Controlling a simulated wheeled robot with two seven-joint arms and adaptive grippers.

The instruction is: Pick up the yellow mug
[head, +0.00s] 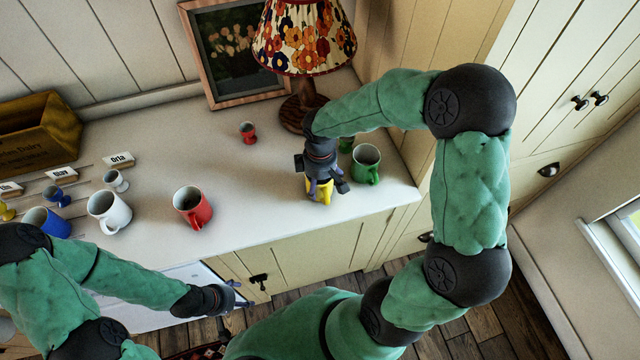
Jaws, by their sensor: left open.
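The yellow mug (323,196) stands on the white counter near its front edge, mostly hidden under my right gripper (325,186). That gripper points down over the mug, with dark fingers at its left and right sides. I cannot tell whether they are apart from it or closed on it. My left gripper (238,298) is open and empty, low in front of the counter's front edge, well to the left of the mug.
A green mug (367,166) stands close right of the yellow mug, by a small green cup (345,144). A lamp (303,45) stands behind. A red mug (192,207), white mug (110,212) and blue mug (45,222) stand left. Counter between red and yellow mugs is clear.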

